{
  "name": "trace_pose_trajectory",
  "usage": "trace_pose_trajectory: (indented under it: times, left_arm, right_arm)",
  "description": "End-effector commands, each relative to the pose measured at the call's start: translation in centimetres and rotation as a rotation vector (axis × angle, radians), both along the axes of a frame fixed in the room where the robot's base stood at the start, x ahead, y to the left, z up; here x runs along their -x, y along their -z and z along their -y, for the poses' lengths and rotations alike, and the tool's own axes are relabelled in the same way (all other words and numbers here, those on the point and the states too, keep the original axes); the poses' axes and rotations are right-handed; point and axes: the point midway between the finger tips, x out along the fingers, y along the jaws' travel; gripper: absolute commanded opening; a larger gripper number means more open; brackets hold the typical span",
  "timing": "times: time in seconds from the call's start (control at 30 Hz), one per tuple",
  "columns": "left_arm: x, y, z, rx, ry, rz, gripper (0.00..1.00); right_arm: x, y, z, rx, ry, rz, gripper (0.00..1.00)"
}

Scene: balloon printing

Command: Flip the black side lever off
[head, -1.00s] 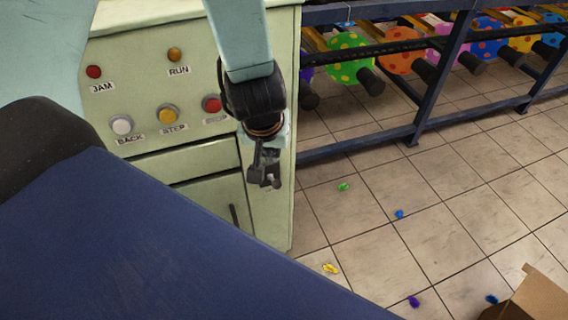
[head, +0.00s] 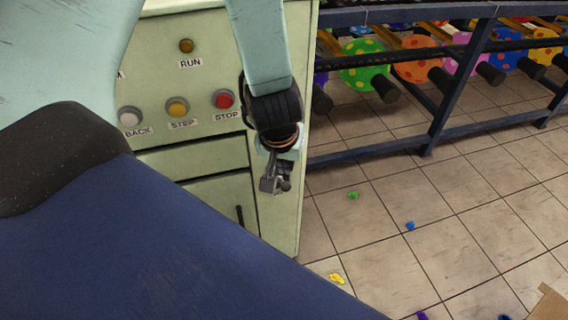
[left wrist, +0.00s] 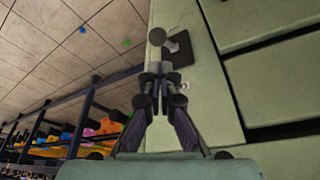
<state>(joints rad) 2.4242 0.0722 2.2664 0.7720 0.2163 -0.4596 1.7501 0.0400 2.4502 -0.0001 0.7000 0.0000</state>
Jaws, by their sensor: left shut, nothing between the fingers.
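The black side lever shows in the left wrist view as a dark square plate (left wrist: 181,50) on the pale green machine's side, with a round dark knob (left wrist: 157,36) sticking out. My left gripper (left wrist: 158,82) is shut and empty, its fingertips just short of the knob in that picture. I cannot tell whether they touch. In the head view my left gripper (head: 272,183) hangs by the machine's right edge, and I cannot make out the lever clearly behind it. My right gripper is out of view.
The machine front (head: 215,150) has RUN, BACK, STEP and STOP buttons left of my gripper. A dark blue rack (head: 440,95) with colourful dotted discs stands to the right. Small balloons, including a green one (head: 353,195), lie on the tiled floor. A cardboard box (head: 549,303) is at the lower right.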

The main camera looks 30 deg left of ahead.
Motion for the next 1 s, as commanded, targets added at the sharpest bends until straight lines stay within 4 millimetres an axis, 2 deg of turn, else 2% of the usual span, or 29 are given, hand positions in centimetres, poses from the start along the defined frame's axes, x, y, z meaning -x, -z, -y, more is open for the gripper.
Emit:
trace_pose_trajectory:
  times: [0.03,0.1,0.37,1.0]
  left_arm:
    - [-0.3,1.3,-0.1,0.001,-0.001,-0.001,0.00]
    - [-0.7,2.3,-0.2,0.000,0.000,0.000,0.00]
    - [-1.5,4.7,-0.5,0.000,0.000,0.000,0.00]
    - [-1.9,5.0,-0.6,-0.008,0.003,0.005,0.00]
  right_arm:
    - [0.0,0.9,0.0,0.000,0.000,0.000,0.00]
    - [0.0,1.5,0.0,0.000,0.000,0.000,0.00]
    - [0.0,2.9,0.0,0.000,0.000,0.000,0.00]
    - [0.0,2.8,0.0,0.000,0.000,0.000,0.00]
